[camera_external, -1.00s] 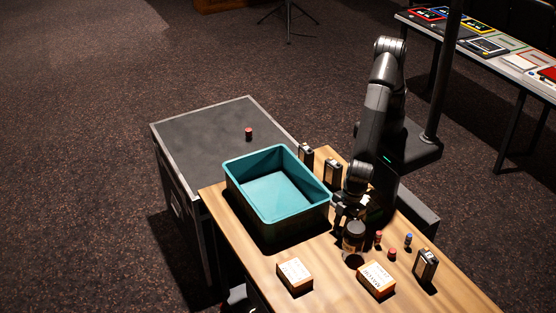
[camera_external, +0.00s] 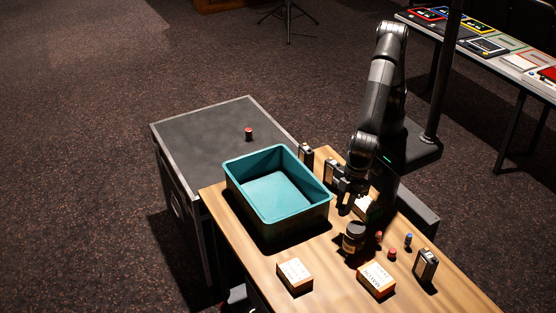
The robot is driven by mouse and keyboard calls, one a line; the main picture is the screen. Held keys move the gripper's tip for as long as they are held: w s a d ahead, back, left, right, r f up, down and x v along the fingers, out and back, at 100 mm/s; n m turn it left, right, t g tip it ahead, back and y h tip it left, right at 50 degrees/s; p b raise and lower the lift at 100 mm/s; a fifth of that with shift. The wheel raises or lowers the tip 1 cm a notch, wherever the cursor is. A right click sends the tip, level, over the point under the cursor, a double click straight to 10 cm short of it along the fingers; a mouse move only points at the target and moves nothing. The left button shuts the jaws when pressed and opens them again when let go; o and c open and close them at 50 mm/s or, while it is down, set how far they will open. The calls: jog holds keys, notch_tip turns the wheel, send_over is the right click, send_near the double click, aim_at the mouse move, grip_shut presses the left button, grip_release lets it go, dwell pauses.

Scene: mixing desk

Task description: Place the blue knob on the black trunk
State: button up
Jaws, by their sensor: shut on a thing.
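The black trunk (camera_external: 195,145) stands at the left, with a flat dark top and pale metal edges. A small red knob (camera_external: 248,134) is on its top. A small blue-topped knob (camera_external: 408,240) stands upright on the wooden table at the right, apart from my gripper. My gripper (camera_external: 344,208) points down above the table, between the teal bin and a dark jar. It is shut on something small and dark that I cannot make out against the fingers.
The teal bin (camera_external: 232,182) stands between my gripper and the trunk. The dark jar (camera_external: 353,237), red knobs (camera_external: 392,253), boxes (camera_external: 295,276) and upright batteries (camera_external: 426,265) crowd the wooden table (camera_external: 330,285). Most of the trunk top is clear.

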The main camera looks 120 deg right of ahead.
jog(key=shift+r, duration=0.6)
notch_tip(320, 180, up, 4)
jog(key=shift+r, duration=0.2)
jog(key=w+d+m+h, duration=0.15)
jog(key=w+d, duration=0.25)
jog(key=d, duration=0.9)
jog(key=w+d+m, duration=0.3)
jog(key=w+d, duration=0.1)
jog(key=d, duration=1)
jog(key=w+d+m, duration=0.2)
jog(key=w+d, duration=0.2)
jog(key=d, duration=0.9)
jog(key=s+d+m, duration=0.3)
jog(key=d, duration=1.6)
jog(key=s+d+m+g+h, duration=0.1)
jog(key=s+d+m, duration=0.3)
jog(key=s+d, duration=1)
jog(key=s+d+m+g+h, duration=0.1)
jog(key=s+d+m, duration=0.2)
jog(key=s+d, duration=1.1)
jog(key=s+d+m, duration=0.3)
jog(key=s+d, duration=0.8)
send_over(254, 114)
jog(key=a, duration=0.1)
jog(key=shift+g, duration=0.4)
jog(key=f, duration=2.5)
jog(key=shift+w+a+f, duration=0.1)
jog(key=shift+a+f, duration=0.1)
jog(key=shift+f, duration=1.95)
